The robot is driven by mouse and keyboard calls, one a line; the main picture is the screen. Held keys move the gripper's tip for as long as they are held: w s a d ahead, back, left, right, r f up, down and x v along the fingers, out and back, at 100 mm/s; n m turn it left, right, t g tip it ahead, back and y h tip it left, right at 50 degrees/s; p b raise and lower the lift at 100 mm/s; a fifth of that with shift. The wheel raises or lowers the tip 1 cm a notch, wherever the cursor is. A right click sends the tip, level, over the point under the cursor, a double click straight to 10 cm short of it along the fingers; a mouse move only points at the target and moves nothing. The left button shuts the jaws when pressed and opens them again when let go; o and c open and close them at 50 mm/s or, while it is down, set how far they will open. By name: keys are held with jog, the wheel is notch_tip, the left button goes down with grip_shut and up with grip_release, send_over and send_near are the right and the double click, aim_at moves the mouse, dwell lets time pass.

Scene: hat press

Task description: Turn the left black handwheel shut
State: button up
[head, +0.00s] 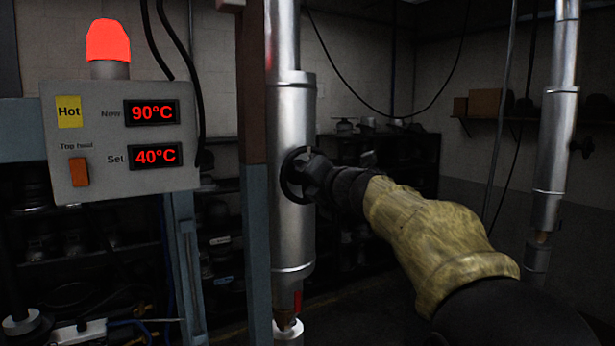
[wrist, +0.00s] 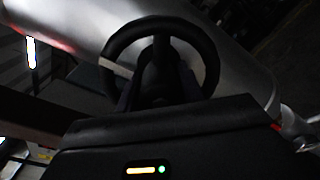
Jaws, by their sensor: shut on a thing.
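The left black handwheel (head: 288,171) is on the side of a thick silver pipe (head: 294,238) in the head view. My gripper (head: 318,178) reaches it from the right and covers part of it. In the wrist view the black rim of the handwheel (wrist: 160,24) stands in front of the pipe, with a spoke running down to the middle. My gripper (wrist: 160,85) is shut on the handwheel around its middle. The fingertips are dark against the black wheel, so their exact contact is hard to see.
A control box (head: 118,140) at the left reads Now 90°C and Set 40°C, with a lit red lamp (head: 108,42) above and an orange switch (head: 79,171). Dark shelves (head: 400,150) stand behind.

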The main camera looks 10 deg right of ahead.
jog(key=o, duration=0.6)
jog(key=shift+o, duration=0.5)
jog(key=shift+w, duration=0.1)
jog(key=b+v, duration=0.6)
jog(key=v, duration=1.1)
jog(key=shift+s, duration=0.25)
jog(key=shift+r, duration=0.1)
